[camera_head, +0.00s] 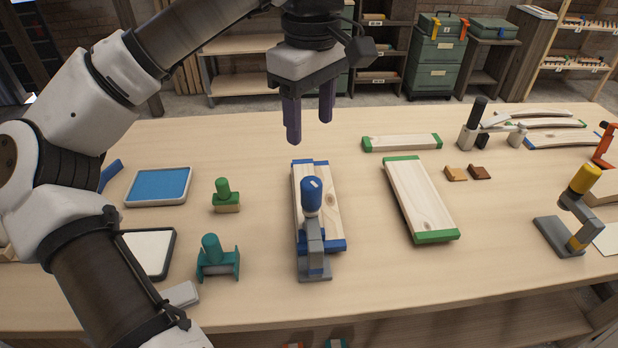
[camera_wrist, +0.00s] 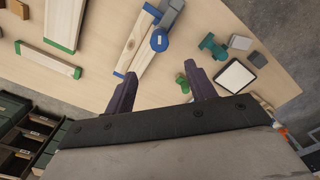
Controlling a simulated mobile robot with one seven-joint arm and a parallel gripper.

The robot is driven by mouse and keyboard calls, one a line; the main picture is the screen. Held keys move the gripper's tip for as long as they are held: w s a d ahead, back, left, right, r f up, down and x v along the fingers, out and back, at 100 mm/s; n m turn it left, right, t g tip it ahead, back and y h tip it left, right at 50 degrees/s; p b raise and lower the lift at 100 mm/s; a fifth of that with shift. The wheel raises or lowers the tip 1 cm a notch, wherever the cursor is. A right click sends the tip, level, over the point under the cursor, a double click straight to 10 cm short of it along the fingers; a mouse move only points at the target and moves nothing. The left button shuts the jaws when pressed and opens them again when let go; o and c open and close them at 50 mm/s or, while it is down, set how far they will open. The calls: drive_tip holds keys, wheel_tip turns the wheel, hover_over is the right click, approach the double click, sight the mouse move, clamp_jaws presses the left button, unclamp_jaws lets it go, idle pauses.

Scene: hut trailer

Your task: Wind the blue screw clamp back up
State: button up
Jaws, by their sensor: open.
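The blue screw clamp (camera_head: 312,240) stands near the front middle of the bench, its round blue handle (camera_head: 312,193) on top with a pale mark. It sits over the front end of a pale wooden board (camera_head: 329,209) with blue ends. I cannot tell whether its screw presses on the board. In the wrist view the clamp's blue top (camera_wrist: 159,40) shows beyond the fingers. My gripper (camera_head: 309,128) is open and empty, above and behind the clamp, fingers pointing down. It also shows in the wrist view (camera_wrist: 160,82), apart from the clamp.
Left of the clamp are a green stamp-like piece (camera_head: 223,196), a teal piece (camera_head: 217,257) and a blue tray (camera_head: 158,187). Green-ended boards (camera_head: 421,200) lie to the right. A yellow-topped clamp (camera_head: 568,212) and a black-topped one (camera_head: 476,124) stand farther right.

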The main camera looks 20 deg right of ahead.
sight(311, 181)
wheel_tip(311, 181, down, 14)
drive_tip(key=shift+s+r+p, duration=0.1)
drive_tip(key=shift+r+p, duration=0.15)
drive_tip(key=shift+p, duration=0.8)
drive_tip(key=shift+c, duration=0.2)
drive_tip(key=c, duration=0.9)
